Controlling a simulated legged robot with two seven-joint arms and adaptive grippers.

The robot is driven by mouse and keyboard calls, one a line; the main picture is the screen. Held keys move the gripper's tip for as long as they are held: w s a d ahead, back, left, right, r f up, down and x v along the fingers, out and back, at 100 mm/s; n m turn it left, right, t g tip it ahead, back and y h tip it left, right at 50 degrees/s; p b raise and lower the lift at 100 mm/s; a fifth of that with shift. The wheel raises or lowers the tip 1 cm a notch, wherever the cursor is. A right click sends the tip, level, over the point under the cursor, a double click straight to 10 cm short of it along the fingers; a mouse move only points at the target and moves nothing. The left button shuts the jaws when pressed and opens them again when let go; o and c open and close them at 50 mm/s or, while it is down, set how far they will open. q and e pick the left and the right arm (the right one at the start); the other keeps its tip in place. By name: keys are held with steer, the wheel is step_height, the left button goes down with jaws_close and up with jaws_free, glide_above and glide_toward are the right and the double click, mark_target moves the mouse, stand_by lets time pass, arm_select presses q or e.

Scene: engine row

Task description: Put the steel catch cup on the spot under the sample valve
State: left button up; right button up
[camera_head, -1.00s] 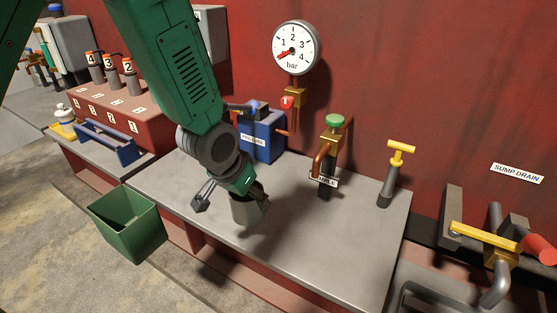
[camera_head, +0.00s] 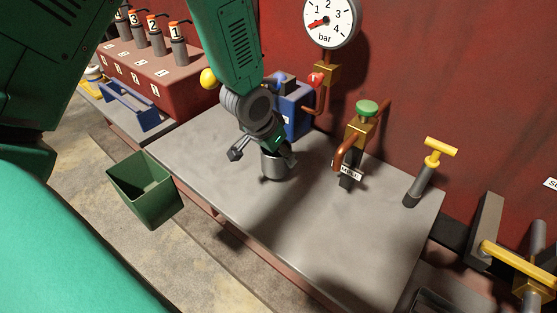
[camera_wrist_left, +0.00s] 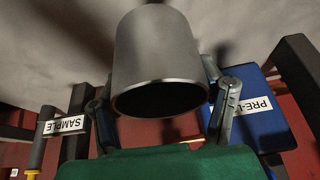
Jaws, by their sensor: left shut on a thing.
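The steel catch cup (camera_head: 276,166) is a grey cylinder, held upright over the bench in my left gripper (camera_head: 268,148). In the left wrist view the cup (camera_wrist_left: 160,50) sits between the two fingers, its open mouth towards the camera. I cannot tell whether its base touches the bench. The sample valve (camera_head: 360,130), with green knob, brass body and copper spout, stands right of the cup, apart from it. Its SAMPLE label (camera_head: 349,172) is below the spout and also shows in the left wrist view (camera_wrist_left: 65,124). No marked spot can be made out under the spout. My right gripper is not in view.
A blue box (camera_head: 294,108) stands just behind the cup, below a pressure gauge (camera_head: 330,20). A yellow T-handle (camera_head: 438,148) rises right of the valve. A green bin (camera_head: 145,188) is off the bench's left edge. The bench front (camera_head: 310,230) is clear.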

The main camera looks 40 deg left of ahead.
arm_select(q)
step_height(320, 180, down, 3)
steer(key=shift+r, duration=0.2)
steer(key=o, duration=1.2)
steer(key=shift+o, duration=0.2)
